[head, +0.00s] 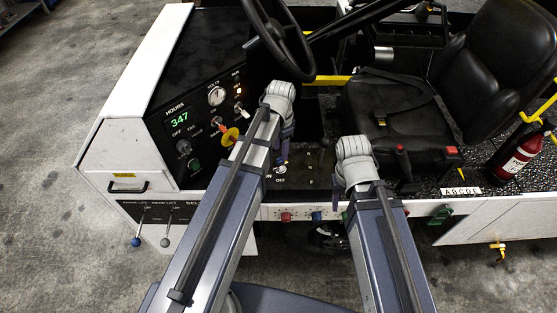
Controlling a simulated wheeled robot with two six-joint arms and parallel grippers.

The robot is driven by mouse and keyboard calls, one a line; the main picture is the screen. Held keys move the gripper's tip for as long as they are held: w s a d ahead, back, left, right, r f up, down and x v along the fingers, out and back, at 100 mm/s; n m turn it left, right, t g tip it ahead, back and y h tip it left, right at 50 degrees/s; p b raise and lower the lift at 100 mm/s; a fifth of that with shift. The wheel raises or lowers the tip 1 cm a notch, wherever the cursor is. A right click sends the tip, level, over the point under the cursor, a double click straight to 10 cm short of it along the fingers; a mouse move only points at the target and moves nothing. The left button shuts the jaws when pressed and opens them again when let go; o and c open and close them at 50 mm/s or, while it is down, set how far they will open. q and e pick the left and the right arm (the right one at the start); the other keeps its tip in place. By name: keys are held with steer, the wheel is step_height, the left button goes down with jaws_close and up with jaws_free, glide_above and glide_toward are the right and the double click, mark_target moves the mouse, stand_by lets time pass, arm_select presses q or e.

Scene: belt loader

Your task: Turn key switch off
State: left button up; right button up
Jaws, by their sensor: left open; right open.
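The dashboard panel (200,85) of the loader is on the left, with an HOURS display reading 347. A dark round switch (184,147) sits under an OFF label. A small control with a pale tag (241,111) sits further right. I cannot tell for sure which is the key switch or how it is turned. My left gripper (285,150) is open, right of the panel, and points down; its fingers are mostly hidden behind my arm. My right gripper (349,194) is open, in front of the seat, and largely hidden by its wrist. Neither visibly touches a switch.
The steering wheel (278,38) hangs above. The black seat (400,110) and a red extinguisher (518,155) are right. Levers (137,240) stick out at lower left. Coloured buttons (287,217) line the front sill.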

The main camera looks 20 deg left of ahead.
mark_target(280, 158)
arm_select(q)
steer(key=shift+a+f+b, duration=0.1)
steer(key=shift+f+b, duration=0.2)
steer(key=shift+f, duration=0.15)
step_height(280, 158, down, 7)
steer(key=b, duration=0.6)
steer(key=shift+r+b, duration=0.15)
steer(key=shift+b, duration=0.2)
jaws_close()
